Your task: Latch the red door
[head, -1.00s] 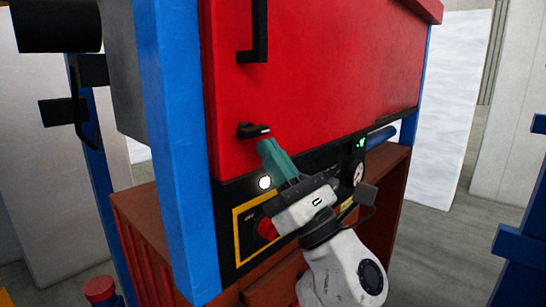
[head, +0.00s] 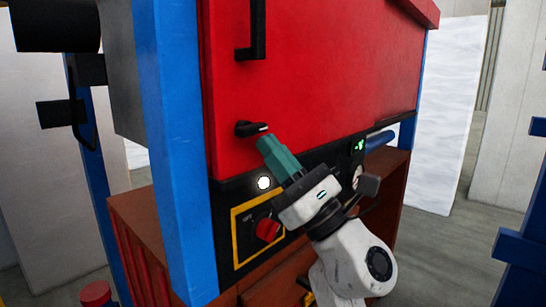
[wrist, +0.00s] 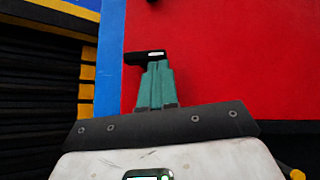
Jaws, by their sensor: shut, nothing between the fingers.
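The red door (head: 330,75) fills the upper middle of the head view and the right of the wrist view (wrist: 230,60). A black latch knob (head: 250,129) sits on the door's lower left part, lying roughly sideways. A black handle (head: 258,30) is fixed above it. My gripper (head: 264,143), with teal fingers, is shut and empty, its tips just below and right of the latch. In the wrist view the latch (wrist: 145,57) shows just beyond the fingertips (wrist: 154,64). I cannot tell whether they touch.
Below the door is a black panel with a lit white button (head: 264,183), a red rotary switch (head: 268,230) on a yellow-edged plate and a green display (head: 359,145). A blue post (head: 178,150) stands at the left. Open floor lies to the right.

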